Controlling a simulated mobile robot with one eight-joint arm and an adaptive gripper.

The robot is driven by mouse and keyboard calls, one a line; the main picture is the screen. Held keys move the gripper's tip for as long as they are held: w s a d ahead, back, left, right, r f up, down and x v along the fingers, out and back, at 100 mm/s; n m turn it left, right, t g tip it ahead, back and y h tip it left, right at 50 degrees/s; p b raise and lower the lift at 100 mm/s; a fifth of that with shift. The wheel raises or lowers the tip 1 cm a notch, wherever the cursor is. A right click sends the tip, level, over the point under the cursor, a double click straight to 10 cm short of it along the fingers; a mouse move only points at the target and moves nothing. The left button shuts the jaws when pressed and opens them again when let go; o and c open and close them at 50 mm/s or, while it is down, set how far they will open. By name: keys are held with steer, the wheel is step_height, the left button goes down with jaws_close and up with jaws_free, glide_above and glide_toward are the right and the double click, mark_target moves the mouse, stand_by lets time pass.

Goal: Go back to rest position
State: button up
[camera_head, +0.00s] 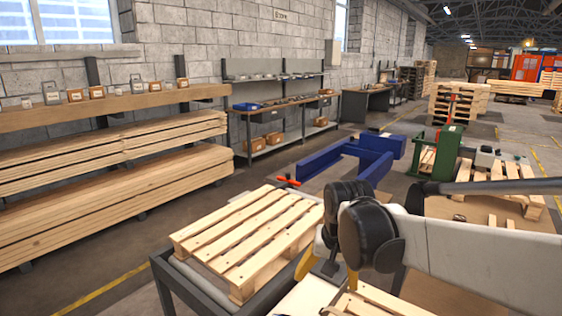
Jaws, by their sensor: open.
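My arm reaches in from the right edge, its white link and black joints in the foreground. My gripper (329,271), with yellow fingers, hangs below the black joints. Its fingers are apart, with nothing seen between them; the arm hides part of it. It is just right of a wooden pallet (250,235) that lies on a dark-framed table (180,287). I cannot tell whether the gripper touches anything below it.
Stacked planks (110,205) and a shelf of small boxes (120,104) line the left wall. A workbench (285,140) stands behind. A blue frame (335,172) and a green fixture (436,162) stand beyond my arm. Floor shows between the planks and the table.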

steer(key=s+d+t, duration=0.1)
steer(key=s+d, duration=0.1)
steer(key=s, duration=0.4)
steer(key=s+d+n+t, duration=0.1)
steer(key=s+d, duration=0.2)
steer(key=s, duration=0.2)
steer(key=s+d+r+n+t, duration=0.1)
steer(key=s+d+t, duration=0.1)
steer(key=s, duration=0.4)
steer(key=shift+s+d+h, duration=0.3)
steer(key=shift+d, duration=0.45)
